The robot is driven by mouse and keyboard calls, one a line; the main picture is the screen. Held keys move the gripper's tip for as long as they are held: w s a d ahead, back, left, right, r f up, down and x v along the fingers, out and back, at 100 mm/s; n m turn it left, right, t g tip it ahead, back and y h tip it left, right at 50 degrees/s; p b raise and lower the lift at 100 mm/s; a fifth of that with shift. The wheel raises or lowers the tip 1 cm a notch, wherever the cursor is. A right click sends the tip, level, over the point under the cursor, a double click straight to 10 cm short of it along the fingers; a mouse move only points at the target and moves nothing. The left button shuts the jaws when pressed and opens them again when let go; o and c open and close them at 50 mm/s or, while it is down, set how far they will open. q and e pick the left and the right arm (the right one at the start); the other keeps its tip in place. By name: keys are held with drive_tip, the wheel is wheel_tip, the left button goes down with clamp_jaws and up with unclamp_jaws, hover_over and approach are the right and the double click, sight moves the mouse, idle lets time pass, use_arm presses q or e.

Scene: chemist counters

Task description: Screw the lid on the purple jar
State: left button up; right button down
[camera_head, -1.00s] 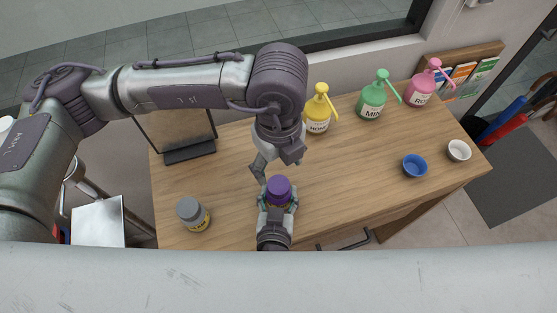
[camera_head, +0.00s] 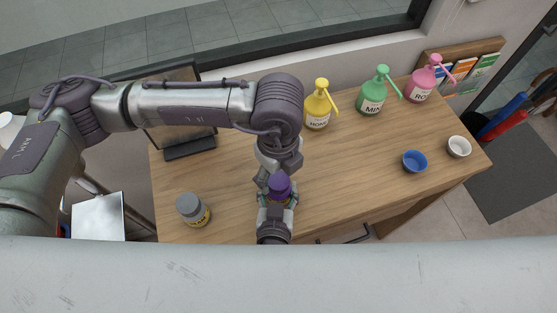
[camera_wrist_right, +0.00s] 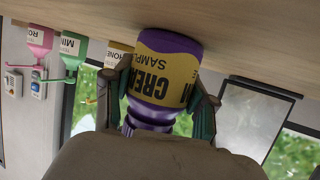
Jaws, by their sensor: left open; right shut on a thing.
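The purple jar (camera_wrist_right: 166,78) has a yellow label and is held by my right gripper (camera_wrist_right: 160,108). In the head view my right gripper (camera_head: 277,205) reaches in from the near edge and is shut around the jar. The purple lid (camera_head: 279,185) sits on top of the jar; how tightly it is seated I cannot tell. My left gripper (camera_head: 273,177) is open, pointing down right at the lid from behind. Whether its fingers touch the lid is not clear. The jar's lower part is mostly hidden in the head view.
A grey-lidded jar (camera_head: 192,209) stands left on the wooden counter (camera_head: 345,185). Yellow (camera_head: 318,105), green (camera_head: 373,92) and pink (camera_head: 422,79) pump bottles line the back. Blue (camera_head: 414,161) and white (camera_head: 459,147) bowls sit right. A dark stand (camera_head: 190,148) is back left. The middle right is clear.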

use_arm(q)
drive_tip(key=shift+f, duration=1.2)
